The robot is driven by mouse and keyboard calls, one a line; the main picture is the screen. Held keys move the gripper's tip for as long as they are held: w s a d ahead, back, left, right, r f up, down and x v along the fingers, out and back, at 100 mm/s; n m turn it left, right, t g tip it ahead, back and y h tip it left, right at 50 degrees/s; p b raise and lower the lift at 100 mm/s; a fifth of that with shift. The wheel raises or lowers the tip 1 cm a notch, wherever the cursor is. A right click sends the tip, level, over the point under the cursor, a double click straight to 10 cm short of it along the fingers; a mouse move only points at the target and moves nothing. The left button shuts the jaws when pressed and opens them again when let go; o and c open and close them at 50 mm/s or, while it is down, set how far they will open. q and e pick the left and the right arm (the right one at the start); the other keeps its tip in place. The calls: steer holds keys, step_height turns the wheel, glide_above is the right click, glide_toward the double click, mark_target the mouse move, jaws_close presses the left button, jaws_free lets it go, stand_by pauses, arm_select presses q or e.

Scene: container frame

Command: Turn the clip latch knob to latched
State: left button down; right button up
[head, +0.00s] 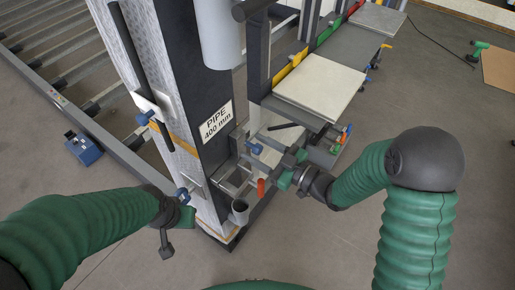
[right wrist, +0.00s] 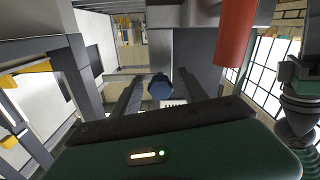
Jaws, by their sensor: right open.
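A blue knob (head: 254,148) sits low on the container frame, right of the "PIPE 400 mm" label (head: 216,122). I take it as the clip latch knob; its latch position cannot be read. My right gripper (head: 257,151) is open, with its fingers reaching towards the knob from the right. In the right wrist view the blue knob (right wrist: 160,87) appears between the two open fingers (right wrist: 158,95); contact cannot be made out. My left gripper (head: 173,226) hangs low beside the post's left side, and its finger opening is unclear.
A red cylinder (head: 261,188) is just below my right gripper; it is also large in the right wrist view (right wrist: 237,30). Another blue knob (head: 145,118) is on the post's left side. A roller conveyor (head: 60,70) stands left, a blue box (head: 84,149) on the floor.

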jaws_close()
stand_by(1.4)
